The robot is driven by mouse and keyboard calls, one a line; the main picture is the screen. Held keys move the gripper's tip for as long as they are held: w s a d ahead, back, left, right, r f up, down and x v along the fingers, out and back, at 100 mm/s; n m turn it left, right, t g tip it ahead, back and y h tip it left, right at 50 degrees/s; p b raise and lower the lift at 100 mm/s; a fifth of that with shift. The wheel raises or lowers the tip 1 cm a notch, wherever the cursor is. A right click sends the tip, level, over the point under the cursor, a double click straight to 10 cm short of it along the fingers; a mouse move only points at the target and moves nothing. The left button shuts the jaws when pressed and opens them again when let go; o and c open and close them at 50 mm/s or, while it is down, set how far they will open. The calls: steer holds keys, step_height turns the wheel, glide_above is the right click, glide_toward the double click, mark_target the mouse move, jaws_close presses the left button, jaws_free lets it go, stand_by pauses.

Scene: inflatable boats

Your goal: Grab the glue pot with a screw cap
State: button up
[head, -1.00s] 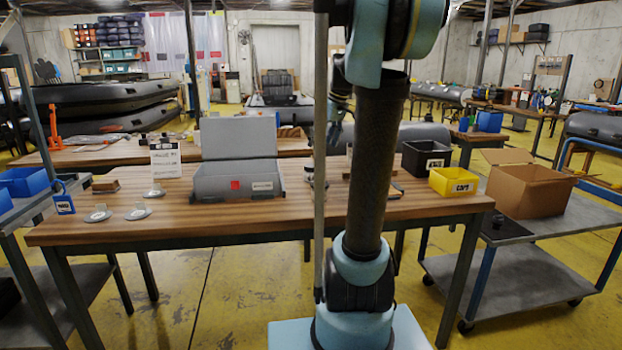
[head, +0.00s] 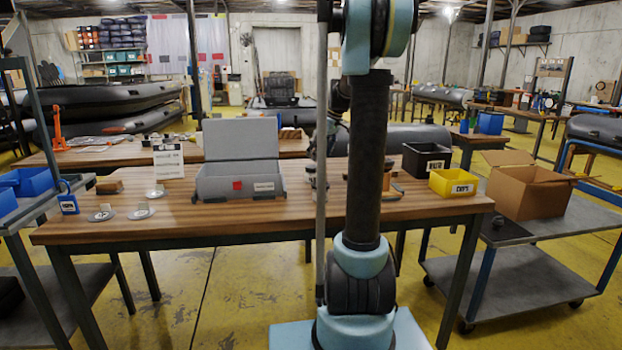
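A small grey, jar-like item (head: 311,183) stands on the wooden workbench (head: 240,219), right of the open grey case and just left of my pole. It may be the glue pot, but it is too small and too covered for me to make out a screw cap. The dark end of my arm, with my gripper (head: 319,152), shows in part behind the pole, above that item. I cannot see its fingers clearly or tell if they touch anything. Another small item (head: 394,187) sits right of my arm, partly hidden by it.
The open grey case (head: 210,186) stands mid-bench. A black bin (head: 412,162) and yellow bin (head: 453,183) stand right. A cart with a cardboard box (head: 525,190) flanks the bench.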

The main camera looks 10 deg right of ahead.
mark_target(313, 167)
steer(key=shift+x, duration=4.3)
steer(key=shift+w+a, duration=0.1)
steer(key=shift+c, duration=0.2)
steer(key=shift+r, duration=0.1)
steer(key=c, duration=1.1)
